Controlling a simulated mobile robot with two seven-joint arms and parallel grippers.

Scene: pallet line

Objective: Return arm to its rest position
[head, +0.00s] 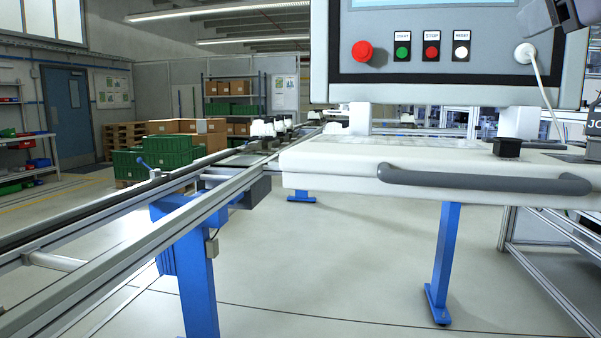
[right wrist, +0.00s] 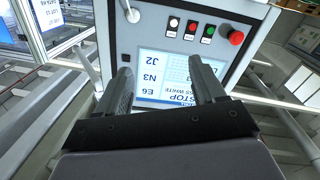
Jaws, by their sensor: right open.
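My right gripper (right wrist: 160,68) is open, with its two dark fingers apart and nothing between them. It points at the control panel (right wrist: 152,40), which looks upside down in the right wrist view. The lit screen (right wrist: 160,85) shows partly between and behind the fingers. The fingers appear apart from the panel, though the exact gap is unclear. In the head view, dark grey parts of my right arm show at the top right corner, beside the panel housing (head: 319,60). My left gripper is in neither view.
The panel carries a red knob (head: 362,51) and START (head: 402,52), STOP (head: 431,52) and RESET (head: 461,52) buttons. A white cable (head: 540,75) hangs at its right. Below is a white bench with a grey handle (head: 480,181). A conveyor rail (head: 150,240) runs left; floor between is clear.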

